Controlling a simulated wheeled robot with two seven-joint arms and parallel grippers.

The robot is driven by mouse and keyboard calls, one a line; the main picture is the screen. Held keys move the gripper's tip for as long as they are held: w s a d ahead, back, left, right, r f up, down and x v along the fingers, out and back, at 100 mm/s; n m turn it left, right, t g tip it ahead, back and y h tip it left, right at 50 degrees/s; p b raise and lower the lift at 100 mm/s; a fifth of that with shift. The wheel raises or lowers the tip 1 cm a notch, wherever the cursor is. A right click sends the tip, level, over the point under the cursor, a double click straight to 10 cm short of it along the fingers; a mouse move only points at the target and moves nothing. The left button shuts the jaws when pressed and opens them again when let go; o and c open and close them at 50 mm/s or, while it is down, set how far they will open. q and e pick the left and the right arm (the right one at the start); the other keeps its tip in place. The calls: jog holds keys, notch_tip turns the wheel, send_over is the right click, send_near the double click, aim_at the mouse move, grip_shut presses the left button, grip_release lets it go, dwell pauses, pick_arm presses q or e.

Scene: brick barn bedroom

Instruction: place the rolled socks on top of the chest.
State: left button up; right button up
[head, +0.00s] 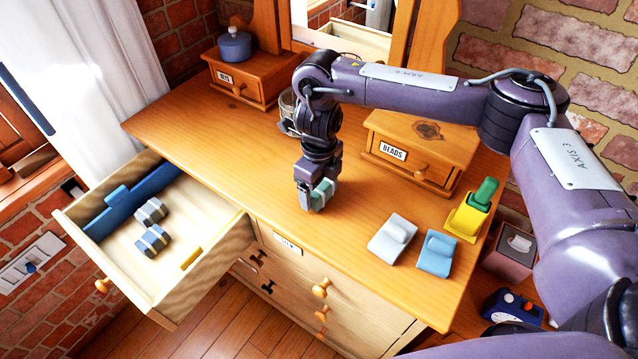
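A rolled pair of socks (323,191), striped green and grey, is between the fingers of my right gripper (318,190), on or just above the chest top; I cannot tell whether it touches the wood. The gripper points down and appears shut on it. Two more rolled socks, striped grey and blue, lie in the open drawer: one (151,212) farther back, one (153,240) nearer. The wooden chest (270,165) has a bare top around the gripper. My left gripper is not in view.
A small "BEADS" drawer box (440,142) stands behind right of the gripper. Folded grey (392,238) and blue (437,253) cloths and a yellow-green item (470,212) lie right. Another small drawer box (255,75) stands back left. The open drawer (215,262) juts out left.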

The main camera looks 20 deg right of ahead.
jog(key=o, duration=0.4)
jog(key=shift+c, duration=0.2)
jog(key=shift+r, duration=0.1)
notch_tip(320, 180, up, 12)
jog(key=shift+r, duration=0.1)
dwell(0.4)
